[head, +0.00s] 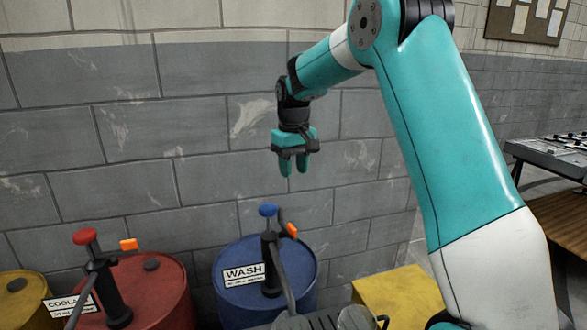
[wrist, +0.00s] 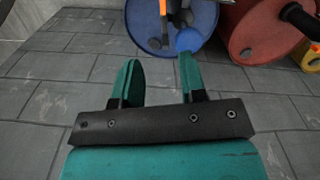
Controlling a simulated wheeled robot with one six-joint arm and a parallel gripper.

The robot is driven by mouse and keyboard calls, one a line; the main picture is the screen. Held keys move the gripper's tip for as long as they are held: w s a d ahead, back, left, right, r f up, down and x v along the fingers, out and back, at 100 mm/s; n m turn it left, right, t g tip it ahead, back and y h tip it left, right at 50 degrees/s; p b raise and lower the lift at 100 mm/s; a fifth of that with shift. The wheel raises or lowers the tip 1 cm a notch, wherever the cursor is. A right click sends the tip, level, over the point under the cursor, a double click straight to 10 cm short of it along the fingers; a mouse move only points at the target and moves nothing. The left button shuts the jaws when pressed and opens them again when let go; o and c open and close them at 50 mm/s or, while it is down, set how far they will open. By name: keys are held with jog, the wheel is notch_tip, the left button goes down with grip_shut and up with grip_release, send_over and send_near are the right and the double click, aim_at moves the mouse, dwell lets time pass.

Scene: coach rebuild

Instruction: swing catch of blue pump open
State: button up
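The blue pump, a black post with a blue knob (head: 268,210), stands on the blue drum (head: 228,292) labelled WASH. Its orange catch (head: 292,230) sits just right of the knob, on a dark lever. In the wrist view the blue knob (wrist: 187,40) shows beyond the right fingertip, with orange (wrist: 164,8) at the top edge. My gripper (head: 294,171) points down above and slightly right of the pump, clear of it. Its teal fingers (wrist: 160,60) are apart with nothing between them.
A red drum (head: 165,290) with a red-knobbed pump (head: 86,236) and another orange catch (head: 129,245) stands left. A yellow drum (head: 18,292) is far left. A yellow block (head: 398,295) stands right of the blue drum. A block wall (head: 120,120) is behind.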

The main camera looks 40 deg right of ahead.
jog(key=shift+a, duration=0.15)
jog(key=c, duration=0.3)
jog(key=a+f, duration=0.2)
jog(key=a+f+m+h, duration=0.1)
jog(key=a+f, duration=0.1)
jog(key=a, duration=0.1)
jog(key=a+f+h, duration=0.1)
jog(key=a+f, duration=0.1)
jog(key=shift+a+m+t, duration=0.15)
jog(key=shift+m+t, duration=0.25)
grip_shut()
jog(key=t+h+p, duration=0.3)
jog(key=h, duration=0.1)
send_near(288, 233)
notch_tip(288, 233, down, 4)
jog(key=w+a, duration=0.1)
jog(key=w, duration=0.1)
jog(key=d, duration=0.1)
jog(key=d+p, duration=0.2)
jog(key=shift+s+d+f+m, duration=0.15)
jog(key=shift+d+f+m, duration=0.15)
jog(key=shift+m, duration=0.1)
